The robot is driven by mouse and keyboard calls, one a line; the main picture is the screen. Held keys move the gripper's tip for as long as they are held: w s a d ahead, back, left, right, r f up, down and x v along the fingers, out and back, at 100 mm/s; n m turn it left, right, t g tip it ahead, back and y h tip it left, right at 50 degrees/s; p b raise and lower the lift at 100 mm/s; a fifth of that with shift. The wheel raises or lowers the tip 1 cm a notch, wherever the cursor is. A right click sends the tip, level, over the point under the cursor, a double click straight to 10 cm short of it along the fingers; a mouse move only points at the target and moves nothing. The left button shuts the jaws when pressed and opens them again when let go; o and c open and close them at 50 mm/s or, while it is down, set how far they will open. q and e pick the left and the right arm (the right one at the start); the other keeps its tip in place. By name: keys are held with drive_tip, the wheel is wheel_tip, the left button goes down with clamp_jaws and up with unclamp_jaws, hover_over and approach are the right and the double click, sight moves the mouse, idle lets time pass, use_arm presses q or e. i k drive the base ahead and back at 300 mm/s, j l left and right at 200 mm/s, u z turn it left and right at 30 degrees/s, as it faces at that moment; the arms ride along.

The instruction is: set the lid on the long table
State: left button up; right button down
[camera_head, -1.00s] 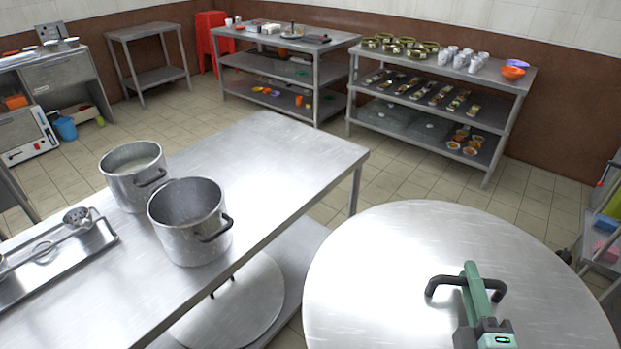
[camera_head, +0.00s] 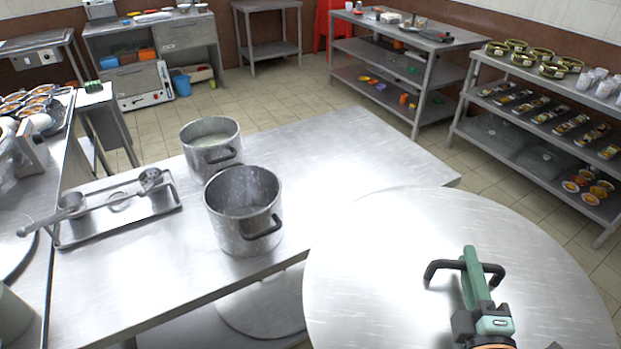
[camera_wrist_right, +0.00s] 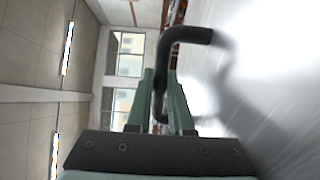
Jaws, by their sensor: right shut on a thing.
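A large round steel lid (camera_head: 390,270) fills the lower right of the head view. My right gripper (camera_head: 470,265) is shut on the lid's dark handle (camera_head: 437,268). The right wrist view shows the handle (camera_wrist_right: 192,35) between the green fingers (camera_wrist_right: 165,105), with the lid's face (camera_wrist_right: 265,80) to the right. The long steel table (camera_head: 340,145) stands to the left of the lid and behind it. The lid overlaps the table's near right part in the picture; I cannot tell its height over it. My left gripper is not in view.
Two steel pots (camera_head: 211,150) (camera_head: 243,215) stand on the table. A tray (camera_head: 115,210) with ladles lies at its left. Another round lid (camera_head: 262,310) lies on the shelf below. The table's far right part is bare. Shelves (camera_head: 540,125) stand behind.

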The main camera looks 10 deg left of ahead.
sight(343, 154)
drive_tip(key=i+l+u, duration=0.2)
drive_tip(key=u, duration=0.2)
drive_tip(key=i+l+u, duration=0.1)
drive_tip(key=l+u, duration=0.75)
drive_tip(key=l, duration=0.2)
drive_tip(key=i+l+u, duration=0.1)
drive_tip(key=l, duration=0.2)
